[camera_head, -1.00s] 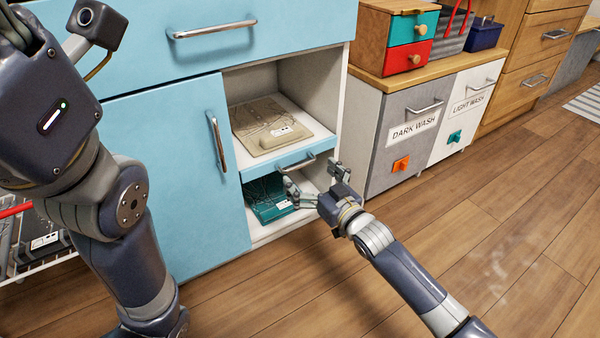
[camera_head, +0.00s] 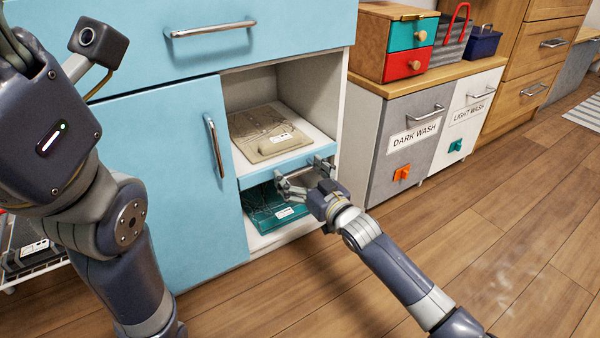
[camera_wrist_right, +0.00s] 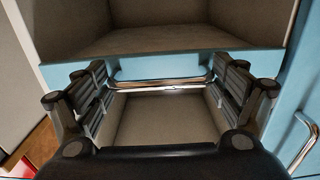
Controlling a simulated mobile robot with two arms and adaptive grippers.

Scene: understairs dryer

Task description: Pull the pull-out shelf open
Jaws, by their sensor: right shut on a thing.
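The pull-out shelf (camera_head: 255,177) is a white board with a blue front edge, set in the open bay of the blue cabinet. It appears flush with the cabinet front. Its chrome bar handle shows in the right wrist view (camera_wrist_right: 158,87), below the blue shelf front (camera_wrist_right: 165,67). The fingers partly hide the handle in the head view. My left arm stands at the left; its fingertips are not clearly visible.
A beige item (camera_head: 263,134) lies on the shelf and a teal one (camera_head: 272,207) lies below it. A closed blue door (camera_head: 170,165) is left of the bay. A grey DARK WASH hamper (camera_head: 405,150) stands at right. The wooden floor in front is clear.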

